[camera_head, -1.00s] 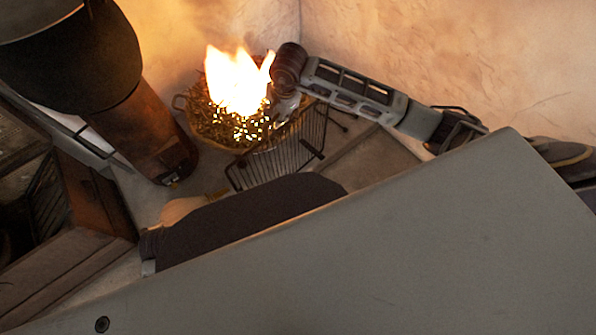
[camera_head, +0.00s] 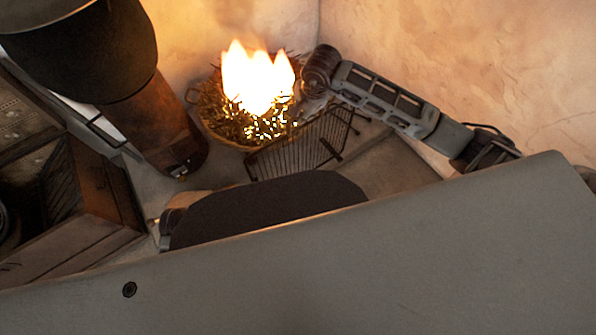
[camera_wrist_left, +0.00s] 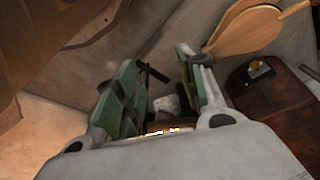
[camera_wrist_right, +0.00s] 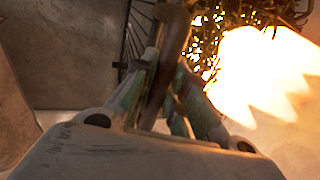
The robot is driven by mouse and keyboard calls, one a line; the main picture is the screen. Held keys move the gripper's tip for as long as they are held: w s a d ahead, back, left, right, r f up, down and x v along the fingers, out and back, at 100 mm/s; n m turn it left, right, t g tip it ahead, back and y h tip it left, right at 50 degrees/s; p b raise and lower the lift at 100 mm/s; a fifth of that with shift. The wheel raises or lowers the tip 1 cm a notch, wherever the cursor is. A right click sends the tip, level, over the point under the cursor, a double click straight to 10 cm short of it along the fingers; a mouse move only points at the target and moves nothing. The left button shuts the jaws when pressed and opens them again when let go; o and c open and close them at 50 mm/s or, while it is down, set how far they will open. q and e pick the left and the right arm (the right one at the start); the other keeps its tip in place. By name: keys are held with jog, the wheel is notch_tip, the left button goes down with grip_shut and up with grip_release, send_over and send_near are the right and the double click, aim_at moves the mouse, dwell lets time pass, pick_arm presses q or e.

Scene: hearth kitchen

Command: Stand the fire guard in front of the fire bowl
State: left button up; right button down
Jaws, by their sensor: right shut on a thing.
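The fire bowl (camera_head: 218,128) stands near the wall corner with tall flames in it. The black wire fire guard (camera_head: 296,150) is on the near right side of the bowl, close to its rim. My right gripper (camera_head: 310,100) reaches in from the right to the guard's far side by the flames. In the right wrist view my right gripper (camera_wrist_right: 165,75) is shut on a brown curved bar (camera_wrist_right: 172,40), with the guard's wires (camera_wrist_right: 138,35) beside it. My left gripper (camera_wrist_left: 170,80) shows only in its wrist view, fingers apart. I cannot tell whether the guard's feet touch the floor.
Wooden bellows (camera_wrist_left: 250,30) lie on the floor near my left gripper. A dark wooden cabinet (camera_head: 70,245) is at the left. My own grey body hides the foreground. Some floor right of the guard is clear.

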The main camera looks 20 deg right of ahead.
aim_at(303, 125)
jog(key=shift+f+b, duration=0.6)
jog(key=shift+f, duration=1.8)
jog(key=shift+w+f, duration=0.1)
jog(key=shift+f, duration=0.5)
pick_arm(q)
notch_tip(303, 125, up, 2)
jog(key=shift+d+r+t, duration=0.1)
jog(key=shift+d+t, duration=0.05)
jog(key=shift+t, duration=0.15)
jog(key=shift+s, duration=0.1)
pick_arm(e)
jog(key=shift+f, duration=0.2)
jog(key=shift+f+b, duration=0.35)
jog(key=shift+f, duration=1.3)
pick_arm(q)
jog(key=shift+w+d+r, duration=0.15)
jog(key=shift+w+r, duration=0.05)
jog(key=shift+r, duration=0.55)
